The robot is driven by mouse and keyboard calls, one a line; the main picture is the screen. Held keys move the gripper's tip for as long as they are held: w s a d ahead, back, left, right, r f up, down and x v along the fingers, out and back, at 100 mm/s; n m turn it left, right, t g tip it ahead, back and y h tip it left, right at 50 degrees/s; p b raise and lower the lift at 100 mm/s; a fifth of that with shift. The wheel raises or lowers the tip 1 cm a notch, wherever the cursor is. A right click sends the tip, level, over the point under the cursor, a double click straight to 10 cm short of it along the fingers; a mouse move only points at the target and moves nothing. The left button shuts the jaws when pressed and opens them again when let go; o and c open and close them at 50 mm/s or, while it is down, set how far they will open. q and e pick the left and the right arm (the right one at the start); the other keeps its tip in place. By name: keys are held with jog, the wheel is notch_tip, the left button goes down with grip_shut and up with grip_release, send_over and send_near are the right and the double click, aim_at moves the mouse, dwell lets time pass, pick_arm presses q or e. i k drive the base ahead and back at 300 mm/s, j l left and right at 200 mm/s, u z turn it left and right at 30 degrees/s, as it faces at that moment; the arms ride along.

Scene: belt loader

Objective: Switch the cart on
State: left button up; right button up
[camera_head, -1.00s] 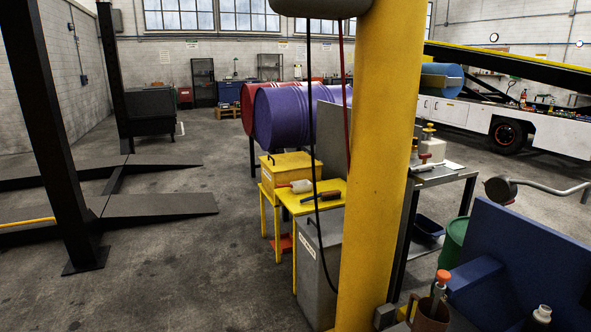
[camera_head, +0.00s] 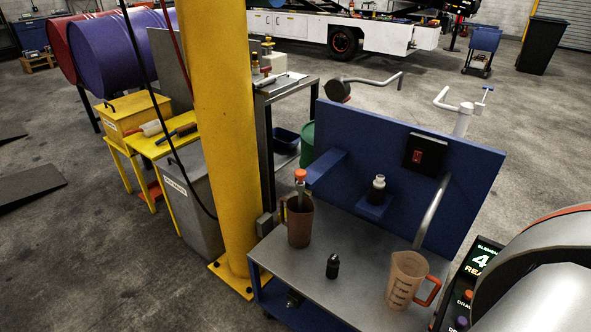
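The cart is a blue frame with a grey top (camera_head: 335,262) and an upright blue back panel (camera_head: 462,178). A black switch box with a red rocker switch (camera_head: 417,157) is fixed near the top of that panel. I cannot tell the rocker's position. A curved grey pipe (camera_head: 433,212) runs down the panel below the switch. On the top stand a translucent jug with an orange handle (camera_head: 407,281), a brown jug (camera_head: 299,226) with an orange-capped item in it, and a small black bottle (camera_head: 332,266). Neither of my grippers is in view.
A yellow post (camera_head: 217,140) stands close at the cart's left. A machine with a lit display (camera_head: 483,262) and a large grey drum shape fills the lower right. A dark workbench (camera_head: 284,90), a green bin (camera_head: 307,143) and yellow tables stand behind or left.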

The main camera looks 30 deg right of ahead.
aim_at(416, 158)
jog(key=k+z, duration=0.15)
jog(key=z, duration=1.6)
